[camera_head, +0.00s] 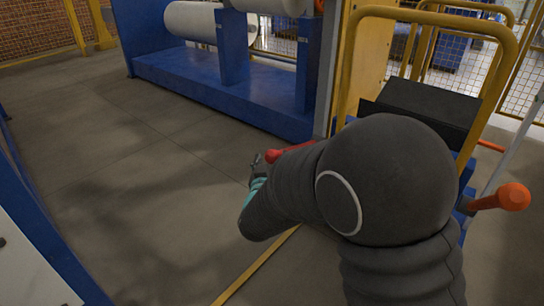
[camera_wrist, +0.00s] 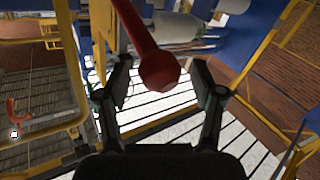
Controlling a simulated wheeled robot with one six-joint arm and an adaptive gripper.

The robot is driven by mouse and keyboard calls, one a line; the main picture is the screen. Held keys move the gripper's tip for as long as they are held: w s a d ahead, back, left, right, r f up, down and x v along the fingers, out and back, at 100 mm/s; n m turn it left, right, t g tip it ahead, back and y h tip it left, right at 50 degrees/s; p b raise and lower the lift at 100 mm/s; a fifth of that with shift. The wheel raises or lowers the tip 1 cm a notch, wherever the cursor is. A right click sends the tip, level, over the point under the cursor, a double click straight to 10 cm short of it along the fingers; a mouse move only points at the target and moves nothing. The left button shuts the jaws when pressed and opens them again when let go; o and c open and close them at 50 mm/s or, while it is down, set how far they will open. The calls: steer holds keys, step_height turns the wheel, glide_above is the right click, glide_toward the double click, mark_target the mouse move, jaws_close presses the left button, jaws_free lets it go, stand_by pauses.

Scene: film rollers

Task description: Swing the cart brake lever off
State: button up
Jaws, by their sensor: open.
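A red lever (camera_head: 290,150) with a rounded knob juts out past my arm in the head view, beside the yellow-framed cart (camera_head: 345,65). In the wrist view the red lever (camera_wrist: 140,32) comes down from the top, and its knob is between the two fingers of my gripper (camera_wrist: 160,66). The fingers are spread, with a gap on each side of the knob. In the head view my gripper (camera_head: 257,168) is mostly hidden behind my dark arm. The lever's base is hidden there too.
An orange-knobbed handle (camera_head: 512,197) sticks out at the right. A blue machine frame (camera_head: 215,90) with white rollers (camera_head: 190,20) stands at the back. A blue and white panel (camera_head: 35,245) borders the left. The grey floor between is clear.

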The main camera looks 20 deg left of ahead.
steer(key=shift+w+a, duration=0.1)
steer(key=shift+w, duration=0.75)
